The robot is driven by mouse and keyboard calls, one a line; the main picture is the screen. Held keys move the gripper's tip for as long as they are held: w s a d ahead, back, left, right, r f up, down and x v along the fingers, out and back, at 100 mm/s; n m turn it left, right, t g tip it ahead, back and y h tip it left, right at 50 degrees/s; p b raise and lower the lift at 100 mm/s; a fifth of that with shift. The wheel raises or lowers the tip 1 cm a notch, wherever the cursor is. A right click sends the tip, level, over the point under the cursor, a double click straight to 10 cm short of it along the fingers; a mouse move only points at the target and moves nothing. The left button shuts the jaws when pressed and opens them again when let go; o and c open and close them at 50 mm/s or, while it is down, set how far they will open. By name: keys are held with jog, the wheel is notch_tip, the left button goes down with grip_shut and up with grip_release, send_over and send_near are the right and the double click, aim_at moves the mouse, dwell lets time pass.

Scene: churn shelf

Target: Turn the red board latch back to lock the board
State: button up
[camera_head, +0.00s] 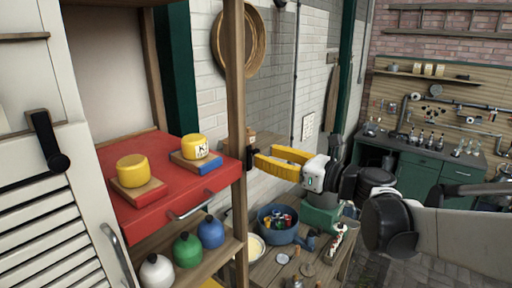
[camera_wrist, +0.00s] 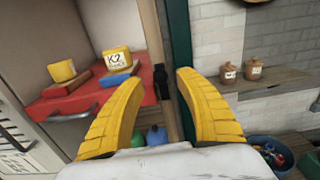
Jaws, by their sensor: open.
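The red board (camera_head: 165,190) lies in the wooden shelf with a metal handle on its front edge; it also shows in the wrist view (camera_wrist: 88,108). A small black latch (camera_wrist: 161,82) sits on the shelf post at the board's right end and looks roughly upright. Its exact turn is hard to tell. My gripper (camera_head: 264,157) has yellow fingers spread apart and empty, to the right of the post. In the wrist view my gripper (camera_wrist: 157,84) has the latch between its fingertips in the picture, farther off; no contact shows.
A yellow tub (camera_head: 133,171) and a K2 tub (camera_head: 194,146) stand on small boards on the red board. Several round flasks (camera_head: 187,250) stand below. A white door (camera_head: 40,215) is at left. A blue pot (camera_head: 278,232) stands on the table below my gripper.

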aim_at(256, 152)
jog(key=shift+p+x, duration=0.3)
jog(key=shift+x, duration=1.65)
grip_shut()
